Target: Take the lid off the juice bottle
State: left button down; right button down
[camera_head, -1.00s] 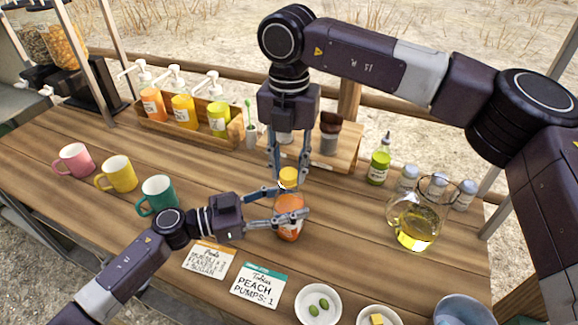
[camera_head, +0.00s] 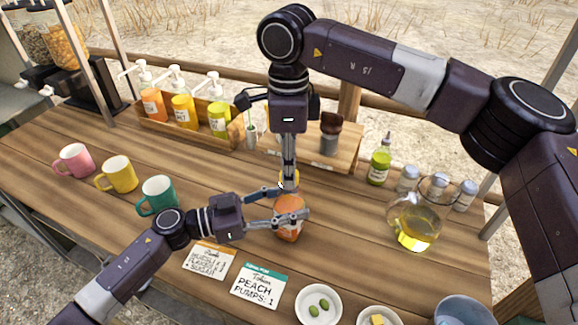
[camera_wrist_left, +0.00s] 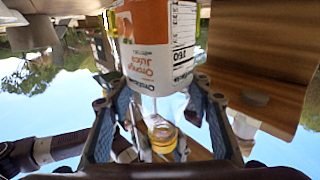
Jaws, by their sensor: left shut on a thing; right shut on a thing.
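The orange juice bottle (camera_head: 290,222) stands upright on the wooden counter. My left gripper (camera_head: 288,213) is shut around its body from the left. In the left wrist view the bottle appears upside down, with its white and orange label (camera_wrist_left: 152,40) between the fingers. The yellow lid (camera_head: 295,180) is at the top of the bottle. My right gripper (camera_head: 288,182) comes straight down from above and is shut on the lid, its fingers seen edge-on and hiding much of it. I cannot tell whether the lid is loose.
A glass pitcher of yellow liquid (camera_head: 416,222) stands to the right, near a green bottle (camera_head: 379,162). Mugs, including a teal one (camera_head: 159,193), stand at left. A pump-bottle crate (camera_head: 175,131) is behind.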

jog(key=n, duration=0.3)
jog(key=shift+n, duration=0.3)
jog(key=n, duration=1.4)
jog(key=shift+n, duration=0.3)
jog(key=shift+r, duration=0.2)
jog(key=shift+r, duration=0.95)
